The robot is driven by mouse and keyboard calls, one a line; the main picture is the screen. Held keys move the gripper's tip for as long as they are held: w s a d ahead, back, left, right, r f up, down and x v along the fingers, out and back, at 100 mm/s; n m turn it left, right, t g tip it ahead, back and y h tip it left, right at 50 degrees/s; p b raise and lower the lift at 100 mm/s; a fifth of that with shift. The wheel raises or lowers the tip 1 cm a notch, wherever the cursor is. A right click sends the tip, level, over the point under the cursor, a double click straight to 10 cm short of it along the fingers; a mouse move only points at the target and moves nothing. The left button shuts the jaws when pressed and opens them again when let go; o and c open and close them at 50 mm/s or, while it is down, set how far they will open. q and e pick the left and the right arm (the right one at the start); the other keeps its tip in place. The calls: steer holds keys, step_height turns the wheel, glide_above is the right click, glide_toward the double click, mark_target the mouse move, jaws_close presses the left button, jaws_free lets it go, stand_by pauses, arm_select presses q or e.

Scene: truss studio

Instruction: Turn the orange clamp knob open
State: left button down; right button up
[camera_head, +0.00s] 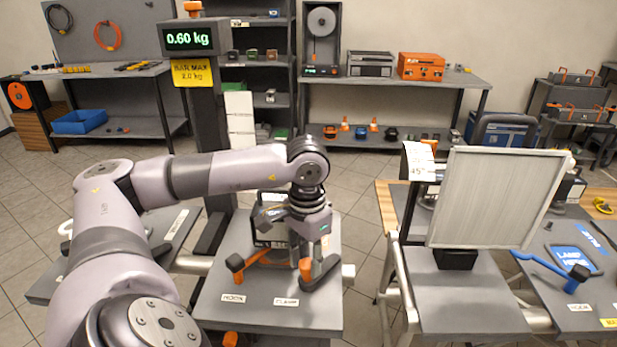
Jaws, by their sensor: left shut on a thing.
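My left arm reaches in from the left of the head view and bends down over the middle grey table (215,318). My left gripper (308,248) points down and is shut on the orange clamp knob (305,268). The knob shows just below the fingers, at a dark clamp piece (322,277). My right gripper is not in view.
A dark boxy item (268,228) stands behind the gripper. Labels "HOOK" (233,298) and "CLAMP" (286,302) lie at the table's front. A pale panel (495,197) stands on the right table.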

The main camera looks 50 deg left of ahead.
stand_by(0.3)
arm_select(q)
steer(key=c, duration=1.2)
jaws_free()
steer(key=shift+r, duration=0.2)
step_height(320, 180, up, 12)
steer(key=shift+f, duration=0.2)
